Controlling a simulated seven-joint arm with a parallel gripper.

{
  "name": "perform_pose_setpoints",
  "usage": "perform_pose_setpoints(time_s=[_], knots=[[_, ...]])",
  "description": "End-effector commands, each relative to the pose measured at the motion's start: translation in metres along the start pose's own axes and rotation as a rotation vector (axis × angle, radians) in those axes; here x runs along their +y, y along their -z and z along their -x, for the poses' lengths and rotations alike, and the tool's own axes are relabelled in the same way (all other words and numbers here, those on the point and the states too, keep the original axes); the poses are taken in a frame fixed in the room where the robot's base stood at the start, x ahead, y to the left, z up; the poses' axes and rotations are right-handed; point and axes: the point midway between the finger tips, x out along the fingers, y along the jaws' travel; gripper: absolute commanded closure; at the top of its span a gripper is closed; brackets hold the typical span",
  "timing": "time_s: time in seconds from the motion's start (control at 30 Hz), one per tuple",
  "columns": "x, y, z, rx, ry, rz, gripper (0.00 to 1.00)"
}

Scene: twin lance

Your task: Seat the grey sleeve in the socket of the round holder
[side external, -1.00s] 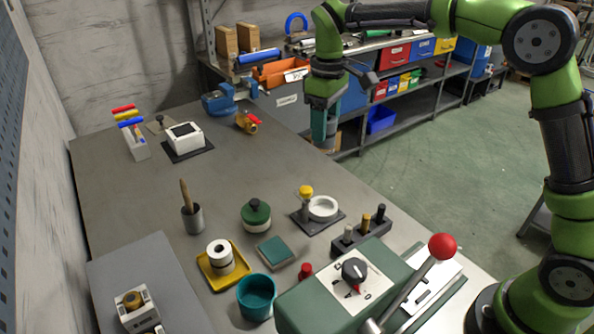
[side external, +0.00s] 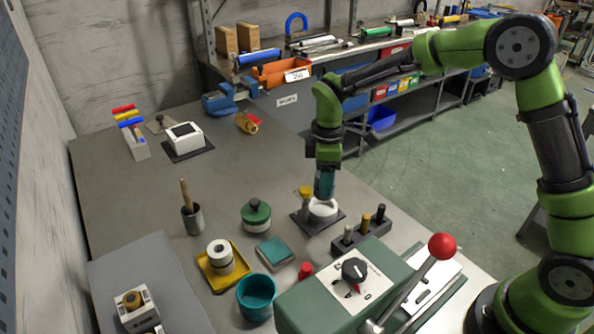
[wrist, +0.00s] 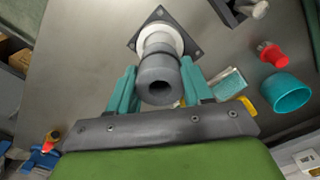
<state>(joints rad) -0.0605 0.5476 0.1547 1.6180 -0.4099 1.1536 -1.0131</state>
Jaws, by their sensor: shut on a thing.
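The grey sleeve (wrist: 158,78), a hollow stepped cylinder, is between the teal fingers of my gripper (wrist: 160,86) in the wrist view. The fingers are shut on it from both sides. The round holder (side external: 323,210) is a white ring on a dark square plate (side external: 307,225); it also shows beyond the sleeve in the wrist view (wrist: 178,42). In the side view my gripper (side external: 324,194) is right above the holder, pointing down. The sleeve's lower end overlaps the white ring in the wrist view. I cannot tell whether it has entered the socket, which is hidden.
A yellow-topped post (side external: 305,191) stands beside the ring, close to my gripper. A dark block with several pegs (side external: 362,232) is to the right front. A green lidded pot (side external: 256,216) stands to the left. Bare table lies behind the holder.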

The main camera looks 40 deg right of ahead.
Motion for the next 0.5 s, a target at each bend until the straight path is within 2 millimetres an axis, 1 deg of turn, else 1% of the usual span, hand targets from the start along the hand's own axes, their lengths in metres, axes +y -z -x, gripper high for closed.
perform_pose_setpoints(time_s=[0.17, 0.3, 0.4, 0.5], knots=[[0.0, 0.0, -0.015, -0.001, 0.002, -0.001, 0.84], [-0.001, 0.0, -0.038, -0.002, 0.003, -0.002, 0.84], [0.0, 0.0, -0.05, -0.001, 0.002, -0.001, 0.84], [0.0, 0.0, -0.052, 0.001, -0.001, -0.001, 0.84]])
